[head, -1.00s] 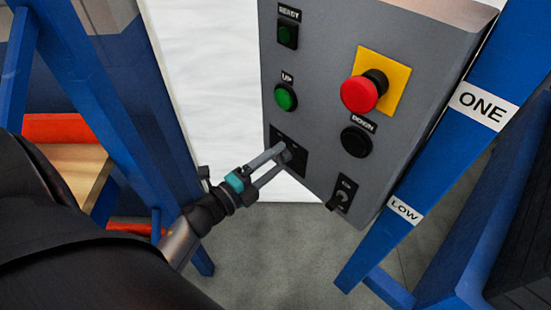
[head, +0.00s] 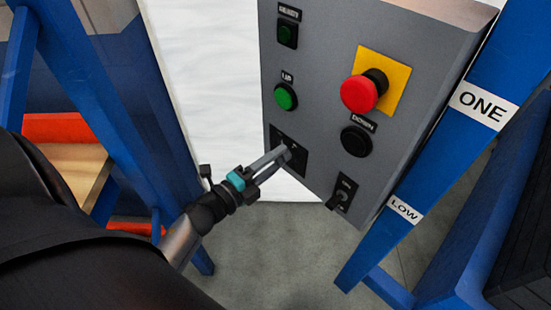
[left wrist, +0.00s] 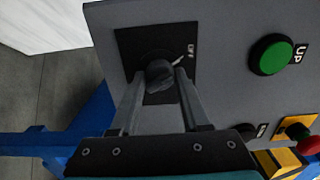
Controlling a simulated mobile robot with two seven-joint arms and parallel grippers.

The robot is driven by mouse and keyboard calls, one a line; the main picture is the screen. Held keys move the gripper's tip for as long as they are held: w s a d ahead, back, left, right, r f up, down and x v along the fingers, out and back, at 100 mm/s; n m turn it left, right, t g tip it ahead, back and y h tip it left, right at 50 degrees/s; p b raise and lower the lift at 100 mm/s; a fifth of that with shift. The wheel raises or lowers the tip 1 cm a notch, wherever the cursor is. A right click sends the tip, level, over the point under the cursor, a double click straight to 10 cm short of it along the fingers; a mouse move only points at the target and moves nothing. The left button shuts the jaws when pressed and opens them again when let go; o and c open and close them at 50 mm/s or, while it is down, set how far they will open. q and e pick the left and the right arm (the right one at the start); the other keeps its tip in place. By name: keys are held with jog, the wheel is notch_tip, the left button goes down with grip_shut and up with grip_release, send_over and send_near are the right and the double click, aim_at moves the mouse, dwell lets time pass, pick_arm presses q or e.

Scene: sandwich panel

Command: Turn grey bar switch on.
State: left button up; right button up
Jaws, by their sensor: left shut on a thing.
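The grey bar switch (left wrist: 160,74) is a dark grey knob on a black square plate on the grey control panel. In the left wrist view it sits between the two finger ends, against a plate with a small white mark and lettering. In the head view its plate (head: 302,164) is below the green UP button, and the fingers partly hide the knob. My left gripper (head: 284,152) reaches in from the lower left and is shut on the knob. It also shows in the left wrist view (left wrist: 161,80). My right gripper is not in view.
Blue posts (head: 450,146) stand on both sides.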

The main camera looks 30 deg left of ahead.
pick_arm(q)
jog(key=shift+m, duration=0.3)
grip_shut()
jog(key=m+b, duration=0.2)
jog(key=m, duration=0.4)
jog(key=shift+f, duration=0.1)
jog(key=m+b, duration=0.2)
jog(key=m, duration=0.3)
jog(key=shift+b, duration=0.35)
jog(key=shift+m, duration=0.4)
jog(key=o, duration=1.2)
grip_release()
